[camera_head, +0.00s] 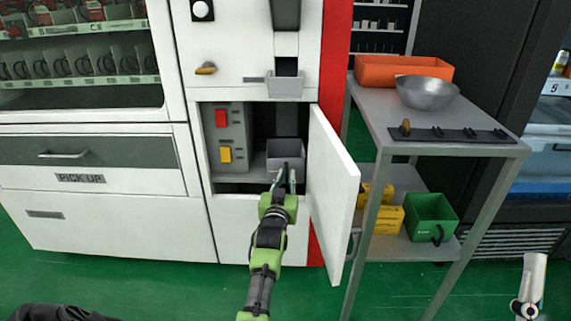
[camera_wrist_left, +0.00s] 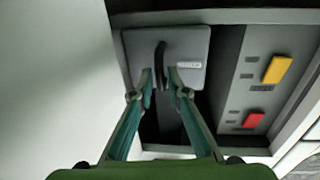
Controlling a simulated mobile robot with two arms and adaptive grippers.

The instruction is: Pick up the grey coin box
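The grey coin box (camera_head: 286,150) sits inside the open lower compartment of the white vending machine. In the left wrist view its grey face (camera_wrist_left: 196,48) has a dark handle (camera_wrist_left: 160,58) and a small label. My left gripper (camera_head: 287,178), green with slim fingers, is in front of the box at the compartment mouth. In the left wrist view the fingertips of my left gripper (camera_wrist_left: 161,78) are apart, one on each side of the handle. Gaps seem to show beside the handle; firm contact is not visible.
The white compartment door (camera_head: 333,195) stands open at the right of my left arm. A grey panel with red and yellow buttons (camera_head: 225,155) is left of the box. A metal table (camera_head: 400,110) holds an orange tray (camera_head: 380,72) and a bowl (camera_head: 427,93). Green floor is free in front.

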